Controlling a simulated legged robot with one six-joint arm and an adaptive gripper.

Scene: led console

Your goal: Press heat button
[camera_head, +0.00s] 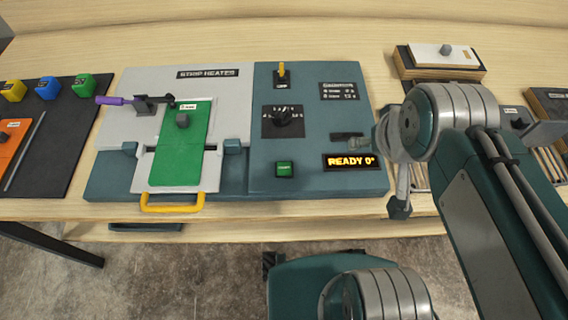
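The strip heater console (262,130) stands on the wooden bench. On its right-hand panel, near the front edge, is a small green button (284,169) with a short label too small to read.
The panel also carries a black knob (283,122) and a yellow-tipped toggle switch (282,74). At left, a green plate (181,148) lies on the heater bed under a purple-handled clamp (115,100).

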